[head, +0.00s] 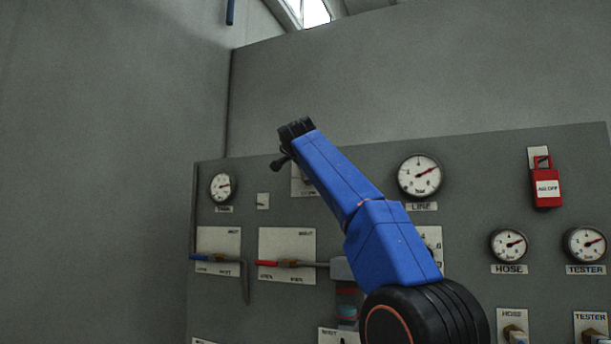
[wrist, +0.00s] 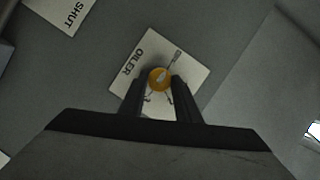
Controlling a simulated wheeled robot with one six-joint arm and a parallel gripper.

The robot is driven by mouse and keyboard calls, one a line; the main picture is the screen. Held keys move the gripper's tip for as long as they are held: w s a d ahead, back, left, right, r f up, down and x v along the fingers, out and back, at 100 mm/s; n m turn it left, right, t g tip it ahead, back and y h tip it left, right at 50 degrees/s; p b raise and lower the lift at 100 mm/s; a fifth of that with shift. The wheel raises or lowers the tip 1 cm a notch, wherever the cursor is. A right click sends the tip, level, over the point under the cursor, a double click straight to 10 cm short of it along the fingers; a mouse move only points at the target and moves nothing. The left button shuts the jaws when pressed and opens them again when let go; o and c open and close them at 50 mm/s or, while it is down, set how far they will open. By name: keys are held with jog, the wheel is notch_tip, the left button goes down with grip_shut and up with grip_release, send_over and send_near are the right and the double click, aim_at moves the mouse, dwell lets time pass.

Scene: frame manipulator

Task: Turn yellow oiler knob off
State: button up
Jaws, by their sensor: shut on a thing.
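The yellow oiler knob (wrist: 158,76) is round and sits on a pale plate (wrist: 138,88) marked OILER in the wrist view. A pale slanted mark shows on the knob's face, and thin lines are printed on the plate around it. My gripper (wrist: 160,86) is shut on the knob, with one dark finger on each side of it. In the head view my blue arm reaches up and left across the panel. There the knob is not seen, and the fingertips are mostly hidden behind the arm's dark end.
The grey panel (head: 480,180) carries several gauges. A red lock tag (head: 546,188) hangs at the upper right. A blue-handled lever (head: 206,258) and a red-handled lever (head: 280,264) stick out at lower left. A SHUT plate (wrist: 68,12) is near the knob.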

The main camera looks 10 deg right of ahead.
jog(key=shift+f, duration=0.1)
jog(key=o, duration=1)
jog(key=v, duration=1.7)
jog(key=shift+s, duration=0.2)
jog(key=shift+d, duration=0.1)
